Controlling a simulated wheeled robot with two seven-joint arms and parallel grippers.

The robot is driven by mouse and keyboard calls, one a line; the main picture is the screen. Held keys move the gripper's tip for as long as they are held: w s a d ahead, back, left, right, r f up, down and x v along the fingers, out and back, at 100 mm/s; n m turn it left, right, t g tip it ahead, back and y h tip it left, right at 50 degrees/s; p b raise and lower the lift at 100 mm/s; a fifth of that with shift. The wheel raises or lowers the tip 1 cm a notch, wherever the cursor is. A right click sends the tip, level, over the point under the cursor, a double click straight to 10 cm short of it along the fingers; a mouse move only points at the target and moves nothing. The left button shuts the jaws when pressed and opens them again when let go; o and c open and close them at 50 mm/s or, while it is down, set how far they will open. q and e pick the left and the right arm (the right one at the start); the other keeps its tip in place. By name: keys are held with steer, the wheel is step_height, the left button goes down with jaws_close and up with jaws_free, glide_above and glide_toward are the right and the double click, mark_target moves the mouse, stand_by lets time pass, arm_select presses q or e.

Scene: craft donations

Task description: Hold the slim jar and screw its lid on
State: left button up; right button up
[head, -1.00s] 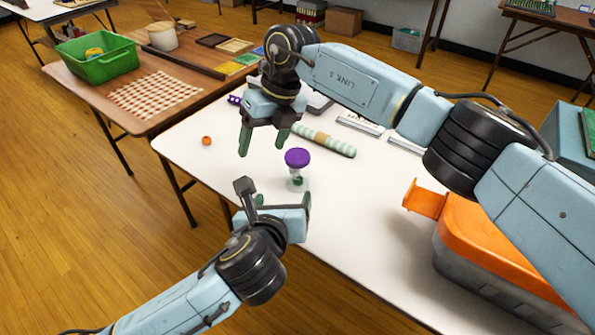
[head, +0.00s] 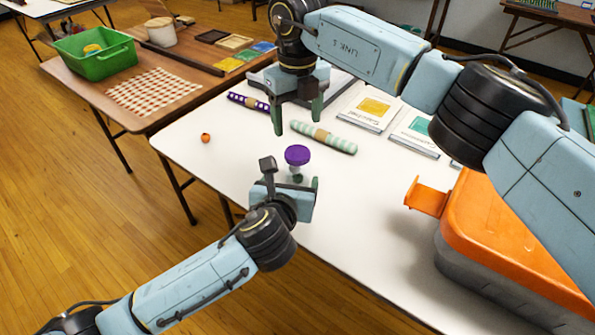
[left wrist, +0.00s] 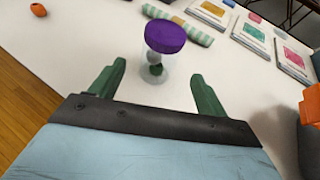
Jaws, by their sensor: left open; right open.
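The slim jar is clear, with a purple lid (head: 297,155) on its top. It stands upright on the white table. The left wrist view shows the clear jar body (left wrist: 154,68) and small grey and green contents. I cannot tell whether the lid (left wrist: 165,36) is tightened. My left gripper (head: 293,184) is open, low at the near side of the jar. In the left wrist view its green fingers (left wrist: 158,78) point to either side of the jar, which looks just at or beyond their tips. My right gripper (head: 297,114) is open and empty, pointing down above and behind the lid.
A striped green roll (head: 338,141) lies behind the jar, and a purple dotted roll (head: 248,101) is farther back. A small orange piece (head: 205,138) lies at left. An orange-lidded bin (head: 500,235) stands at right. Booklets (head: 414,134) lie at the back.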

mark_target(295, 172)
arm_select(q)
steer(key=x, duration=0.8)
steer(key=shift+w+f, duration=0.1)
steer(key=shift+w, duration=0.05)
steer(key=shift+c, duration=0.3)
jaws_close()
stand_by(0.4)
arm_select(e)
steer(key=shift+f, duration=4.05)
